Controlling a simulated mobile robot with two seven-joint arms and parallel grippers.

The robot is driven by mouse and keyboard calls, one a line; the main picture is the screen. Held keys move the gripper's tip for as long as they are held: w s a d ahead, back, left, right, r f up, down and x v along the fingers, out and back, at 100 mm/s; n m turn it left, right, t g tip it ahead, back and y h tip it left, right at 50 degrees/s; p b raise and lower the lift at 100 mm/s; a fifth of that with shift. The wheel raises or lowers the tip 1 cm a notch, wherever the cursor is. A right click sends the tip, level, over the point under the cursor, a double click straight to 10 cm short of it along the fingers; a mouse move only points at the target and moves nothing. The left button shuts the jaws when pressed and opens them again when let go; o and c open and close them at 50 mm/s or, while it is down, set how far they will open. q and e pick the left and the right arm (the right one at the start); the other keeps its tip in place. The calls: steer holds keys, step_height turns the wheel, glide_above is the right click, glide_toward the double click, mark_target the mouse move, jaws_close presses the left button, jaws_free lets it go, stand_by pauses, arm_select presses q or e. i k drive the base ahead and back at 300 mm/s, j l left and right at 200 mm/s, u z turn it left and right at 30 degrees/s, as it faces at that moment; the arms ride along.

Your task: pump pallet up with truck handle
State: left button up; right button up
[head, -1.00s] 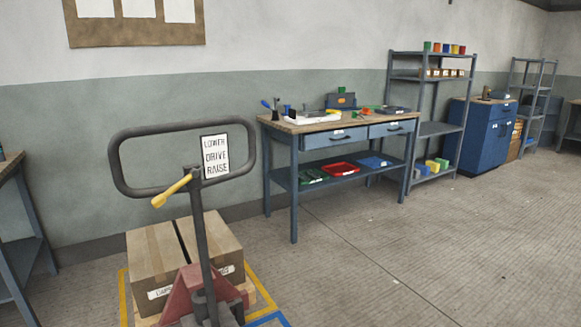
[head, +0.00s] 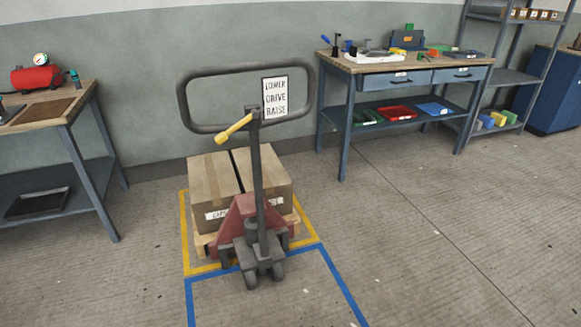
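The pallet truck's dark loop handle (head: 181,100) stands upright in the middle of the head view, with a yellow lever (head: 234,128) at its neck. A sign (head: 275,97) reading LOWER, DRIVE, RAISE shows at the right of the loop. The red truck body (head: 238,214) and its dark wheels stand on the floor in front of the pallet. The wooden pallet (head: 205,246) carries a brown cardboard box load (head: 212,190) with a dark strap. I cannot tell how far the pallet is off the floor. Neither of my grippers is in view.
The pallet sits within yellow floor tape (head: 184,225); blue tape (head: 343,287) marks the floor in front. A workbench (head: 110,190) with a red compressor (head: 36,77) is at left, another bench (head: 345,125) at back right. Floor at right is clear.

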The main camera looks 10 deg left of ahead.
mark_target(275, 88)
steer(key=i+l+u, duration=0.15)
steer(key=i+u, duration=0.2)
steer(key=i+l+u, duration=0.75)
steer(key=i+j, duration=0.05)
steer(key=i, duration=0.05)
